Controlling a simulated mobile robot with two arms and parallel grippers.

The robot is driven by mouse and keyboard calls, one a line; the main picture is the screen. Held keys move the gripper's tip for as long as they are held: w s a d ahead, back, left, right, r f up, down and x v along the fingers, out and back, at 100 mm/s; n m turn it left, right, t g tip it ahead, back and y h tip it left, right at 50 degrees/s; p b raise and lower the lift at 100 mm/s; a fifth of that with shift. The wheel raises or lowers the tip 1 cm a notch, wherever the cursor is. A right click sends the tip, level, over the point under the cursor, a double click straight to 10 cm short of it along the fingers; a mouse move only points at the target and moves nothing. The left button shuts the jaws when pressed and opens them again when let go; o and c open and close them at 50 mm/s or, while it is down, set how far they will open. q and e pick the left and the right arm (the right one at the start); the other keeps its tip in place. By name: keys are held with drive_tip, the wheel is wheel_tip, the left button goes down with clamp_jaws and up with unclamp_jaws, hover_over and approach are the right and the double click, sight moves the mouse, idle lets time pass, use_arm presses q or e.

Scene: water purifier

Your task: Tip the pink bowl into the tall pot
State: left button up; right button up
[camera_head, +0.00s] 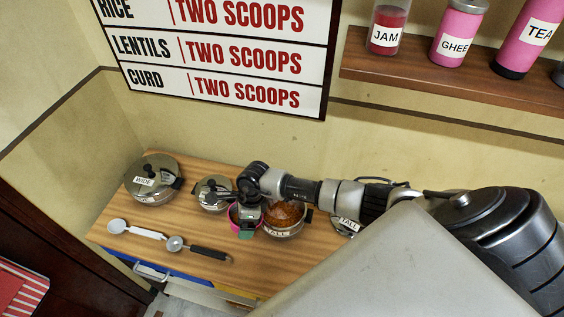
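The pink bowl (234,214) is at the left side of the tall pot, mostly hidden behind my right gripper. Whether it rests on the counter or is tilted cannot be told. The tall pot (284,232) is steel, labelled TALL, open on top, with orange-brown contents. My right gripper (246,229) points down over the bowl and overlaps its rim. Its fingertips are too small and covered to show whether they are shut on the bowl. My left gripper is not in view.
A lidded pot labelled WIDE (153,182) and a smaller lidded pot (213,193) stand at the left. A white spoon (137,230) and a black-handled scoop (200,248) lie in front. A TALL lid (347,226) lies right. A shelf (440,81) holds jars above.

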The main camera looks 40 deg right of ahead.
drive_tip(key=shift+d+r+y, duration=0.25)
drive_tip(key=shift+r+y, duration=0.05)
drive_tip(key=shift+r, duration=0.35)
drive_tip(key=shift+d+y, duration=0.4)
drive_tip(key=shift+y, duration=0.1)
drive_tip(key=shift+s+d+r, duration=0.15)
drive_tip(key=shift+s+r, duration=0.05)
drive_tip(key=shift+r, duration=0.05)
drive_tip(key=shift+w+d+y, duration=0.15)
drive_tip(key=shift+w+y, duration=0.05)
drive_tip(key=shift+y, duration=0.2)
drive_tip(key=shift+s+d+r, duration=0.2)
drive_tip(key=shift+s+d, duration=0.05)
drive_tip(key=shift+w+d+y+b, duration=0.2)
drive_tip(key=shift+w+y+b, duration=0.1)
drive_tip(key=shift+y, duration=0.1)
